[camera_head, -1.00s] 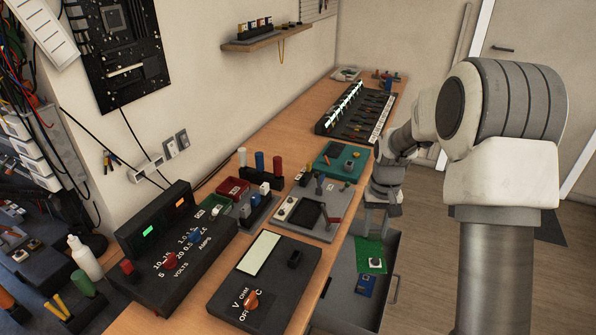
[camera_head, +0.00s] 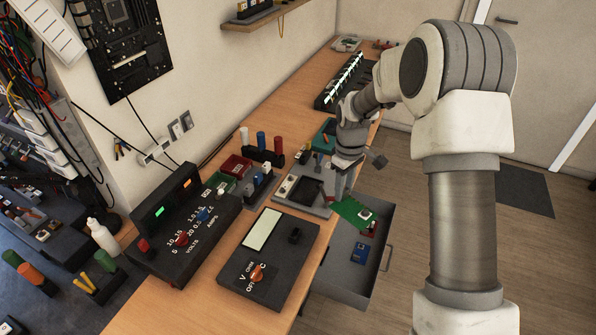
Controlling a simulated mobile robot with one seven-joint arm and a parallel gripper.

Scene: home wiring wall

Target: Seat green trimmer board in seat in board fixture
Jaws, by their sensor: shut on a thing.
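The green trimmer board (camera_head: 347,210) is held tilted in my gripper (camera_head: 338,196), above the open drawer and close to the bench's front edge. A pale component shows on its right part. My gripper is shut on the board; its fingertips are small and partly hidden. What looks like the board fixture (camera_head: 287,189), a grey plate with a dark square recess, lies on the bench just left of my gripper. The board is apart from the recess, and my gripper hides the fixture's right part.
The open grey drawer (camera_head: 344,281) holds a blue board (camera_head: 360,254) and a red piece (camera_head: 372,228). A teal tray (camera_head: 323,138) sits behind my gripper.

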